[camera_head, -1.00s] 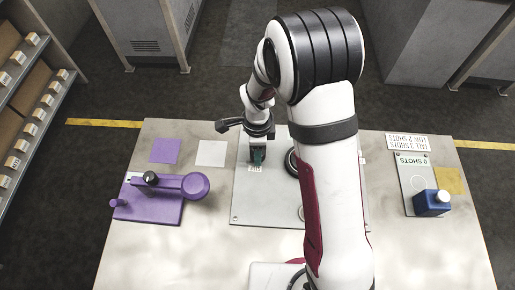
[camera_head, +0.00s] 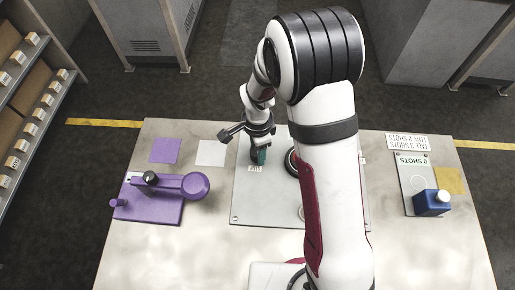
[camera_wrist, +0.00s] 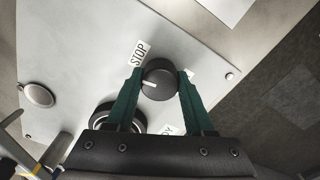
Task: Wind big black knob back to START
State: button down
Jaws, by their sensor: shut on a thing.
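A round black knob (camera_wrist: 160,78) with a white pointer line stands on the light grey panel (camera_wrist: 70,50) in the wrist view. My gripper (camera_wrist: 160,76) is shut on it, one green finger on each side. The white line points left, a little below the STOP label (camera_wrist: 139,53). Another white label (camera_wrist: 190,74) is partly hidden by the right finger, and I cannot read it. No START label is readable. In the head view my gripper (camera_head: 258,156) is low over the panel (camera_head: 270,205), and its fingers hide the knob.
A second round dark part with a silver ring (camera_wrist: 103,112) sits close behind the left finger. A silver round part (camera_wrist: 38,95) is farther left. In the head view a purple fixture (camera_head: 150,210) stands left and a blue block (camera_head: 432,203) right.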

jog(key=n, duration=0.4)
jog(key=shift+n, duration=0.3)
jog(key=n, duration=0.3)
jog(key=shift+n, duration=0.3)
jog(key=n, duration=1.2)
jog(key=shift+d+n, duration=0.1)
jog(key=shift+n, duration=0.2)
jog(key=n, duration=0.4)
jog(key=shift+n, duration=0.3)
jog(key=n, duration=0.4)
jog(key=shift+n, duration=2.1)
